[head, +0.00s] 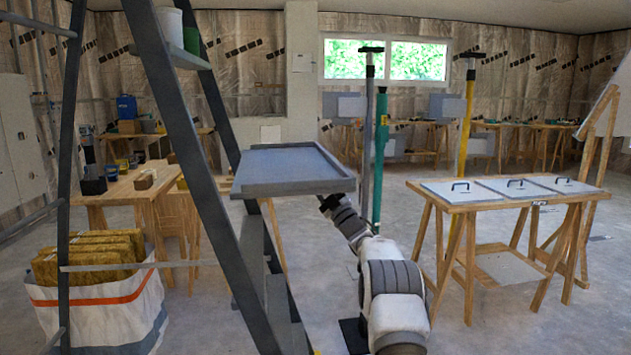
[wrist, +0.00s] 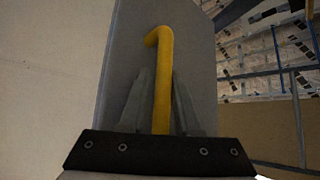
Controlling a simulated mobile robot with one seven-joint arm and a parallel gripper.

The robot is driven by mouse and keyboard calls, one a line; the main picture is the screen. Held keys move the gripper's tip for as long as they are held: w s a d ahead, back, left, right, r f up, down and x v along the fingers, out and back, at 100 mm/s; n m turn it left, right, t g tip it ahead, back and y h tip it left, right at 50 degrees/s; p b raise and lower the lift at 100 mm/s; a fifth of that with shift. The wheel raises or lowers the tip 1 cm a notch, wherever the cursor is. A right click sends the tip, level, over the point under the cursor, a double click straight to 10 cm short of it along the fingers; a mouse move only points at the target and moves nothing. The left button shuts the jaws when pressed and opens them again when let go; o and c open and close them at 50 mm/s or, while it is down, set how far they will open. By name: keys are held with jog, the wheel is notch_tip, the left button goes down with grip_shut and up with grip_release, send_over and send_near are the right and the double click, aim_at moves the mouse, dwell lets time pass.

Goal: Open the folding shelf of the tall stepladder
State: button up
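The tall grey stepladder (head: 185,130) stands at the left of the head view. Its folding shelf (head: 290,168), a grey tray with a raised rim, sticks out to the right from the ladder, roughly level. My arm reaches up to the shelf's right end; my gripper is hidden there in the head view. In the wrist view, a yellow bent bar (wrist: 162,85) stands before a grey panel (wrist: 195,50). My gripper (wrist: 160,80) has one finger on each side of this bar, close to it. Whether the fingers touch the bar is not clear.
A white bucket (head: 170,26) and a green container stand on the ladder's upper platform. A trestle table (head: 463,206) with handled panels stands at right. A bag (head: 95,315) with yellow slabs is at lower left. Floor between my arm and the trestle table is clear.

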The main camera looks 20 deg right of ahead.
jog(key=shift+o, duration=1.4)
jog(key=p+v, duration=0.2)
jog(key=v, duration=1.5)
jog(key=shift+s+f, duration=0.15)
jog(key=shift+s, duration=0.05)
jog(key=shift+d, duration=0.1)
